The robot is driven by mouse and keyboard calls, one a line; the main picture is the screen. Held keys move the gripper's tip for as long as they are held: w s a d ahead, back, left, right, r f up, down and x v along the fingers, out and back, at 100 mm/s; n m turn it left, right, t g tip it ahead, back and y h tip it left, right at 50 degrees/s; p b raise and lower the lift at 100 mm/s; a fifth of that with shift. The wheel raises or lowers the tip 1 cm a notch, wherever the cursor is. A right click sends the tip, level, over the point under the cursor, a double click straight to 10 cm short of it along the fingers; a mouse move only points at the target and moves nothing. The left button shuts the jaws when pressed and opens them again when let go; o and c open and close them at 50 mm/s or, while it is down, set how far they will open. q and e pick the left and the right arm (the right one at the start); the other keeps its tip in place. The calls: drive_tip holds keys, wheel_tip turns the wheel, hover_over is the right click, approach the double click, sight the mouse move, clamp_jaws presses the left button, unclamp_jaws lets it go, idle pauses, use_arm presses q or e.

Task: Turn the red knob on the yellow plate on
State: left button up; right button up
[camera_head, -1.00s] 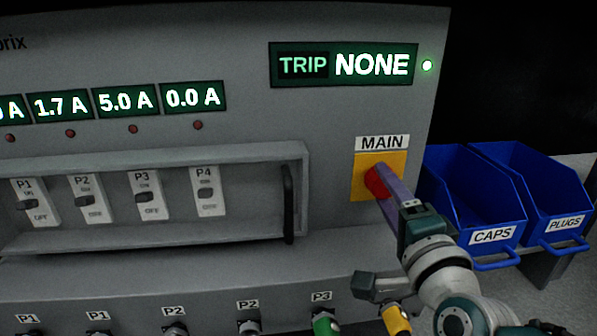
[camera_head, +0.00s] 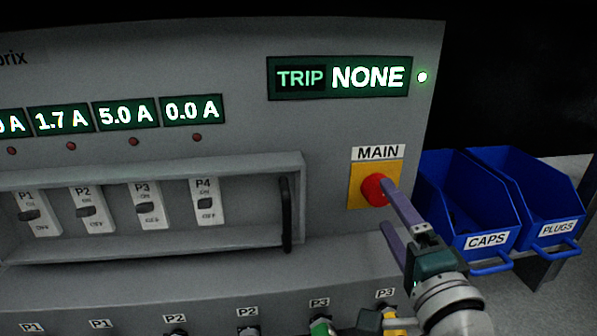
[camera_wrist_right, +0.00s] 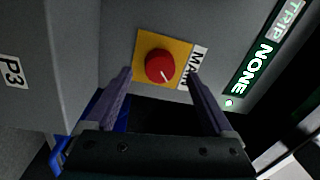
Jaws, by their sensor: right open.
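The red knob (camera_head: 375,190) sits on the yellow plate (camera_head: 357,186) under the MAIN label on the grey panel. In the right wrist view the whole knob (camera_wrist_right: 160,67) shows, with a white mark pointing toward its lower right in that picture. The yellow plate (camera_wrist_right: 146,43) lies flat behind it. My right gripper (camera_head: 390,208) is open and empty, its two purple fingers apart. In the head view one fingertip overlaps the knob's right edge; in the wrist view the knob lies ahead, between the finger lines, and contact is not visible. My left gripper is out of view.
Blue bins labelled CAPS (camera_head: 465,205) and PLUGS (camera_head: 530,200) stand right of the panel. A recessed row of breaker switches (camera_head: 147,205) with a dark handle (camera_head: 286,215) is to the left. Connectors line the bottom. The TRIP display (camera_head: 340,77) reads NONE.

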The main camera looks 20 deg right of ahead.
drive_tip(key=p+v, duration=0.1)
drive_tip(key=v, duration=0.5)
drive_tip(key=shift+s+p, duration=0.2)
drive_tip(key=shift+p, duration=0.2)
drive_tip(key=shift+r, duration=0.1)
